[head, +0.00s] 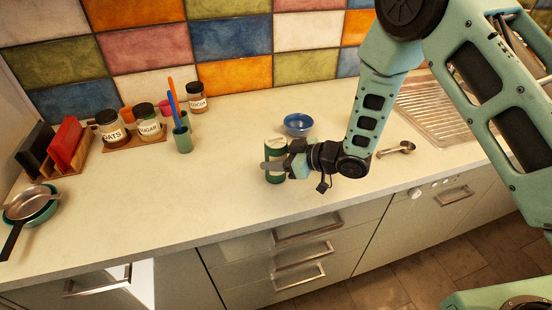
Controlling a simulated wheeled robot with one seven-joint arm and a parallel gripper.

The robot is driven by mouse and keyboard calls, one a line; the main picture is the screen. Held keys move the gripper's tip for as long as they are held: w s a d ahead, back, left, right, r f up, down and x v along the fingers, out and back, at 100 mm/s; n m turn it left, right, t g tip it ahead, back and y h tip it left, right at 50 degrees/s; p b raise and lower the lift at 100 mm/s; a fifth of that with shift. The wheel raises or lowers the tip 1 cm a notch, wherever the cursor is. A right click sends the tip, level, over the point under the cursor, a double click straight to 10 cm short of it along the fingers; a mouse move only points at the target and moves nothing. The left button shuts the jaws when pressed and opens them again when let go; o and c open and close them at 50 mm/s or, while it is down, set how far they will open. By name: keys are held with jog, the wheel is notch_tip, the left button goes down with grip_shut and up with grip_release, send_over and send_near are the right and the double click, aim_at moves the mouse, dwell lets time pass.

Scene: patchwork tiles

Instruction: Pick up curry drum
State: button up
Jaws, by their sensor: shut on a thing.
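A dark green drum with a pale lid (274,150), which I take to be the curry drum, stands upright on the pale countertop (225,195) near its middle. My gripper (273,165) reaches in from the right and is shut on the drum, one finger showing across its front. The drum's label is not readable, and its right side is partly hidden by the gripper. Its base appears to be at the counter surface, but I cannot tell if it touches.
A blue bowl (298,124) stands just behind the drum. A measuring scoop (397,149) lies to the right, before the sink drainer (435,105). Jars on a board (137,140), a green utensil cup (182,138) and a pan (29,203) are left. The front-left counter is clear.

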aim_at(276, 138)
notch_tip(276, 138, up, 10)
jog(key=shift+r+b, duration=0.1)
jog(key=shift+b, duration=0.9)
jog(key=shift+a, duration=0.1)
